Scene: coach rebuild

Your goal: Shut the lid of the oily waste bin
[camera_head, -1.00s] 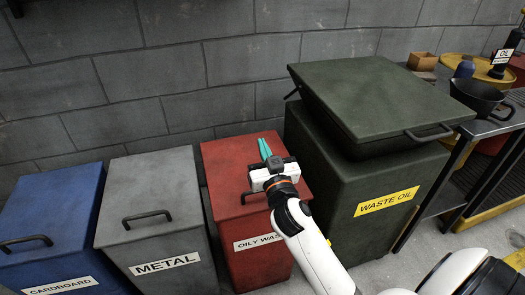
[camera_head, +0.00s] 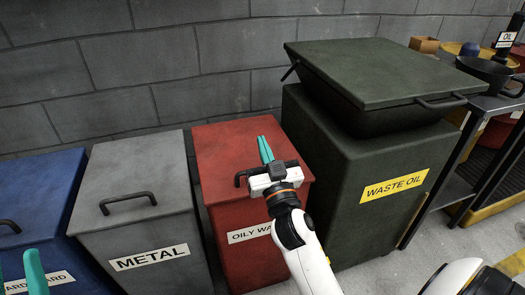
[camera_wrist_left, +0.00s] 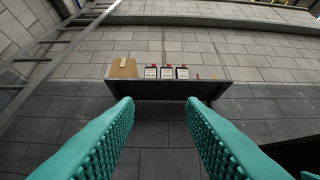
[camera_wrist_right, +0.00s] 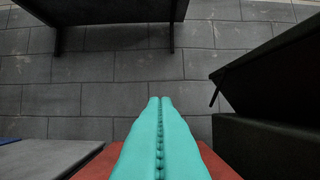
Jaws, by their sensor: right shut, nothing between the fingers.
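The red oily waste bin (camera_head: 258,262) stands between the metal bin and the waste oil bin. Its red lid (camera_head: 222,150) lies flat on it and looks shut. The lid's black handle shows partly behind my right gripper. My right gripper (camera_head: 265,148) is shut and empty, over the lid; I cannot tell whether it touches. The right wrist view shows its teal fingers (camera_wrist_right: 160,100) pressed together with red lid on both sides. My left gripper's fingertip (camera_head: 35,270) shows at the lower left. In the left wrist view its fingers (camera_wrist_left: 160,102) are apart with nothing between them.
The green waste oil bin (camera_head: 345,195) stands close on the right, its lid (camera_head: 380,70) raised. The grey metal bin (camera_head: 135,170) and blue cardboard bin (camera_head: 45,180) stand left. A block wall (camera_head: 180,70) is behind. A work table (camera_head: 490,105) stands at the right.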

